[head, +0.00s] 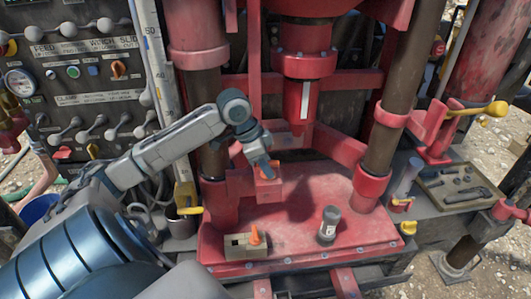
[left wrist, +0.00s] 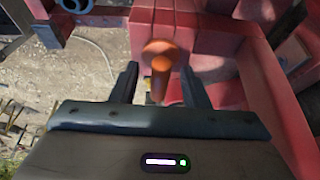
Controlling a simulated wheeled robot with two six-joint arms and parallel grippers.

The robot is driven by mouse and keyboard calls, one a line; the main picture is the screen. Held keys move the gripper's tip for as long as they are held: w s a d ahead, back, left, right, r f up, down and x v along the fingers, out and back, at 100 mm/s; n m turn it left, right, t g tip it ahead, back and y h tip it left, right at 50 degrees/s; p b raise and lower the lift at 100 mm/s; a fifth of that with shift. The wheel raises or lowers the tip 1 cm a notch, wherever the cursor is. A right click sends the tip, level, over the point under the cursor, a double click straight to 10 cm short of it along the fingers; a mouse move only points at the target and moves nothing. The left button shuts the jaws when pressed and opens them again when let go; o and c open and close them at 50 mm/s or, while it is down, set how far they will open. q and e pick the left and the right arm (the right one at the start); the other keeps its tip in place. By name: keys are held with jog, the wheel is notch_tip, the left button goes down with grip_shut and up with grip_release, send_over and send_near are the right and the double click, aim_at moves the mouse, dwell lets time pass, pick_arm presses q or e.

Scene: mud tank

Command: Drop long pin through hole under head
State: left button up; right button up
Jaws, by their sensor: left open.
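My left gripper (head: 262,165) is open above a red block-like bracket (head: 264,188) on the red frame, below and left of the red head (head: 304,65). A long orange pin (head: 267,172) with a round top stands at the bracket, just at the fingertips. In the left wrist view the pin (left wrist: 161,58) shows between the two spread fingers (left wrist: 160,85), apart from both. Its lower end is hidden, so I cannot tell how deep it sits in a hole. A second orange pin (head: 255,235) stands in a beige holder block (head: 236,247). My right gripper is out of view.
A dark canister with a white label (head: 328,224) stands on the red base plate (head: 300,248). Thick brown columns (head: 400,80) flank the head. A control panel (head: 80,75) stands at left, a tool tray (head: 460,187) at right. The plate's front middle is clear.

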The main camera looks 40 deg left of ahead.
pick_arm(q)
jog(key=shift+s+a+r+b, duration=0.25)
jog(key=shift+r+b, duration=0.1)
jog(key=shift+r, duration=0.2)
pick_arm(e)
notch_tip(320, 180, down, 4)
jog(key=b, duration=0.3)
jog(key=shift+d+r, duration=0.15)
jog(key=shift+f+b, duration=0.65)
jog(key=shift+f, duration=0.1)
pick_arm(q)
jog(key=v, duration=0.9)
jog(key=shift+r, duration=0.3)
